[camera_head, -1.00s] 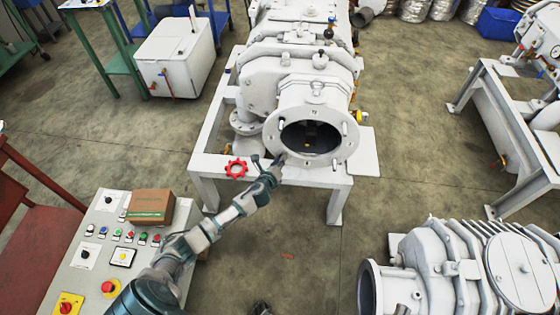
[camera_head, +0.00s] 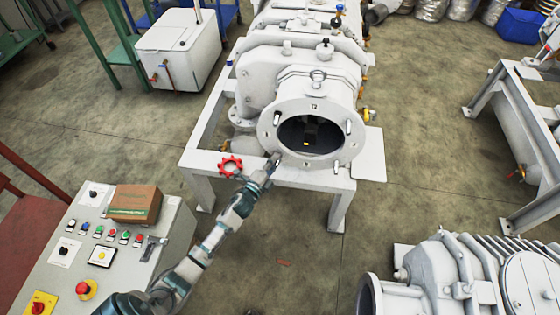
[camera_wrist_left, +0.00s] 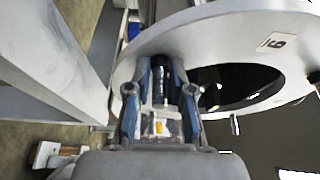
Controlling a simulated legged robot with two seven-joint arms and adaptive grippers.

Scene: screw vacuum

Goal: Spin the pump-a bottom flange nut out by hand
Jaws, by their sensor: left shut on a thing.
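The white pump (camera_head: 300,78) lies on a white frame, with its round open flange (camera_head: 268,135) facing me. Short studs stand out around the flange ring, and it also shows in the wrist view (camera_wrist_left: 215,35). My left gripper (camera_head: 270,162) is at the flange's lower left edge. In the left wrist view my left gripper (camera_wrist_left: 163,80) has its two fingers on either side of a small dark cylindrical piece, the flange nut (camera_wrist_left: 160,72) or its stud end. The fingers hide much of it, so its thread is not visible. My right gripper is not in view.
A red handwheel (camera_head: 230,165) sits just left of my left gripper. A control panel (camera_head: 120,262) with a brown box (camera_head: 135,203) on it stands at lower left. A second pump (camera_head: 460,280) lies at lower right. Open floor (camera_head: 290,225) lies between.

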